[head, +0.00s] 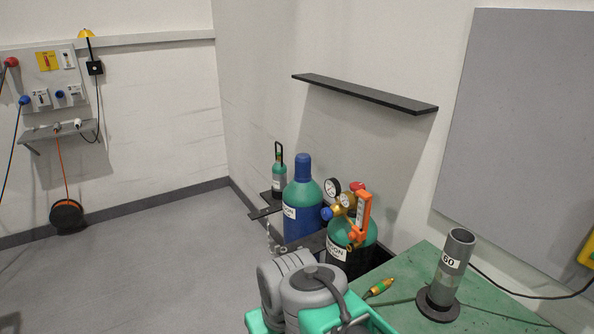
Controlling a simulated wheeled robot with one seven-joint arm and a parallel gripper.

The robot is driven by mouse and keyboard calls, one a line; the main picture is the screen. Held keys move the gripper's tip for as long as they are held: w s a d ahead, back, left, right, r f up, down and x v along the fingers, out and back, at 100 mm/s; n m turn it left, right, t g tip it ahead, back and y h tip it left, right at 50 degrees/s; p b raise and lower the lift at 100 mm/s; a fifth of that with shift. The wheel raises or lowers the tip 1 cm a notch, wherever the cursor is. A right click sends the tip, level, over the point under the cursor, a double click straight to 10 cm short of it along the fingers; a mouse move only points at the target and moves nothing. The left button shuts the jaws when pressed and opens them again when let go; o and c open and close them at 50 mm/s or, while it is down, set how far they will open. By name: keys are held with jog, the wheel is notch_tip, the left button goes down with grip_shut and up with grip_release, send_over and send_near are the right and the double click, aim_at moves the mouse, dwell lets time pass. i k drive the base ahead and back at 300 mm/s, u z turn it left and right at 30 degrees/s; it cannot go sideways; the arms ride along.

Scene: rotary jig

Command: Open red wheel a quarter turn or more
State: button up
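A small red wheel (357,187) sits at the top of the valve on the green-shouldered dark gas cylinder (348,262), right of centre. Brass fittings, a blue knob (327,213) and two round gauges (332,186) are just left of and below it. An orange piece (364,213) hangs in front of the valve and hides part of it. I cannot tell how far the wheel is turned. My gripper is not seen; grey and teal rounded parts, apparently my arm, fill the bottom centre in front of the cylinders.
A blue cylinder (301,225) and a small green one (279,175) stand to the left. A green table (400,318) with a grey tube (455,268) and a brass fitting (380,288) is at right. A black shelf (365,94) juts out above. Floor at left is mostly clear.

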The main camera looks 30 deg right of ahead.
aim_at(355, 187)
jog(key=u, duration=0.4)
jog(key=i, duration=1.2)
jog(key=z, duration=0.5)
jog(key=i, duration=1.15)
jog(key=z, duration=0.6)
